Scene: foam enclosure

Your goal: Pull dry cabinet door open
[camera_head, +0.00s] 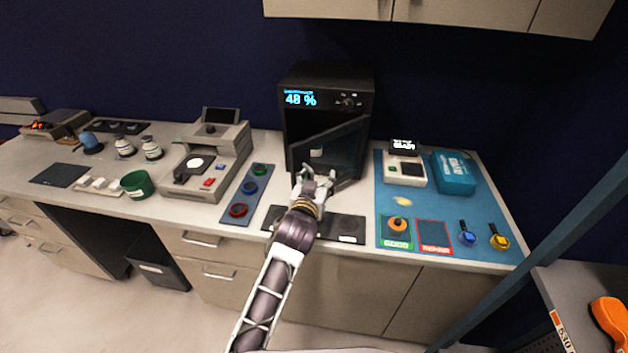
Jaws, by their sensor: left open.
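The dry cabinet (361,96) is a black box at the back of the counter, with a lit display reading 48 %. Its dark glass door (345,146) stands partly open, swung out toward the front. Part of the cabinet's dark inside shows above the door. My left gripper (305,176) is open at the lower left part of the door, close to its free edge. I cannot tell whether the fingers touch the door. The arm comes up from the bottom of the picture and covers part of the counter. My right gripper is not in view.
A dark pad (347,229) lies in front of the cabinet. A grey machine (207,161) and a strip with coloured round dishes (248,194) stand to the left. A blue mat (424,210) with a small device and a teal box (454,173) lies right. Wall cupboards (460,14) hang above.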

